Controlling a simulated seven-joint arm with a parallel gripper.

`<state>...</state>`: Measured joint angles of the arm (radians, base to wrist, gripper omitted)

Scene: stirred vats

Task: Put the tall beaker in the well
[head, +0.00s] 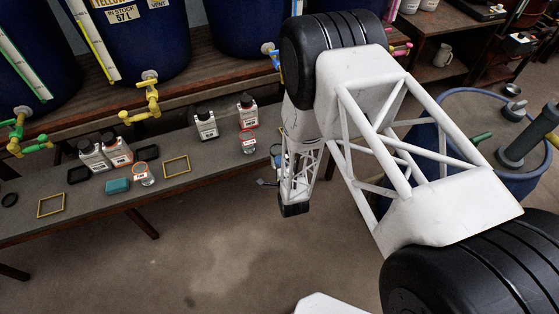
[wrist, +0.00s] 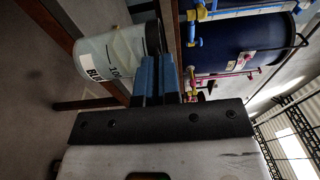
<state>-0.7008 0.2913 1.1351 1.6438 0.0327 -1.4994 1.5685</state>
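My gripper (wrist: 158,78) shows in the wrist view as two blue-padded fingers side by side, almost together, with nothing visible between them. A clear vessel (wrist: 103,52) with graduation marks, "100" and a partly hidden "BLU" label lies just beyond them, overlapped by the fingers. I see no grip on it. In the head view, a clear beaker with a red band (head: 248,143) stands on the bench. A blue-marked item (head: 277,151) is partly hidden by my arm. I cannot tell which is the tall beaker, or identify the well.
The grey bench (head: 210,160) also holds white bottles with black caps (head: 205,124), yellow square frames (head: 177,166), dark trays (head: 79,175) and a teal block (head: 117,186). Dark blue vats (head: 150,40) with taps stand behind. A blue-rimmed tub (head: 517,184) is at right. Floor in front is clear.

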